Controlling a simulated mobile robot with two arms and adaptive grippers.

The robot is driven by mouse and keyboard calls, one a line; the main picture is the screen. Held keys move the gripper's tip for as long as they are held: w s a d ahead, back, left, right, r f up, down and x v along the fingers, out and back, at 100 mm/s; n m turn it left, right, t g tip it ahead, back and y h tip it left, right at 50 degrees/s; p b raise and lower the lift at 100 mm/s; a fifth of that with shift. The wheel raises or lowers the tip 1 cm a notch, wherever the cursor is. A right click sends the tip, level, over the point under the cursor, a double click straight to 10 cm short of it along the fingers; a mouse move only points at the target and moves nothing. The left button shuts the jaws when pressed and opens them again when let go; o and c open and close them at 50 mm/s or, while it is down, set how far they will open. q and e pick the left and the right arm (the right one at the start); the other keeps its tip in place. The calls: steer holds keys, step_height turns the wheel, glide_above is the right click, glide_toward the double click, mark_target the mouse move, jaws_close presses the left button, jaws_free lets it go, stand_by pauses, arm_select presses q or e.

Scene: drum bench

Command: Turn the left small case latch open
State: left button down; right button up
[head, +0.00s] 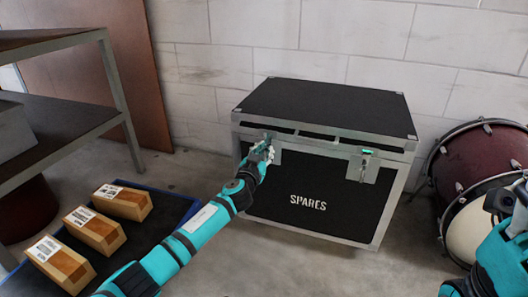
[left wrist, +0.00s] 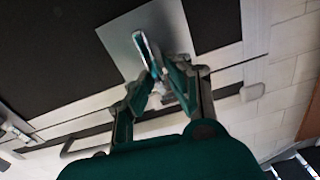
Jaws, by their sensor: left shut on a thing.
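The black SPARES case (head: 310,200) with metal edges stands on the floor against the wall, lid down. Its left small latch is mostly hidden by my gripper in the head view. In the left wrist view the latch (left wrist: 146,50) is a narrow metal and green handle on a grey plate (left wrist: 176,22). My left gripper (head: 265,146) is at the case's front left, and its fingers (left wrist: 158,88) are shut on the latch handle. The right latch (head: 365,164) has a green handle on its own plate. My right gripper (head: 500,200) is only partly in view at the right edge.
Several cardboard boxes (head: 96,229) lie on a dark, blue-edged surface at the lower left. A metal shelf (head: 60,125) stands at the left. Red drums (head: 478,155) stand right of the case. Floor in front of the case is clear.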

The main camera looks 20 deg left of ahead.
mark_target(276, 151)
arm_select(q)
steer(key=shift+d+f, duration=0.1)
steer(key=shift+d, duration=0.35)
steer(key=shift+s+d+f+m, duration=0.1)
steer(key=shift+d+m, duration=0.1)
steer(key=shift+m, duration=0.5)
steer(key=shift+d+m, duration=0.15)
steer(key=shift+m, duration=0.55)
steer(key=shift+d+f+m+p, duration=0.15)
steer(key=shift+d+m+p, duration=0.05)
steer(key=shift+m, duration=0.6)
steer(key=shift+d+f+m+p, duration=0.15)
steer(key=shift+m+p, duration=0.05)
steer(key=shift+m, duration=0.6)
steer(key=shift+d+f+m, duration=0.15)
steer(key=shift+m, duration=0.85)
steer(key=shift+d+f+m, duration=0.1)
steer(key=shift+f+m, duration=0.1)
steer(key=shift+m, duration=0.8)
steer(key=shift+d+f+m, duration=0.15)
steer(key=shift+m, duration=0.85)
steer(key=c, duration=1.4)
jaws_free()
steer(key=shift+o, duration=0.2)
steer(key=shift+a+r, duration=0.15)
steer(key=shift+r, duration=0.05)
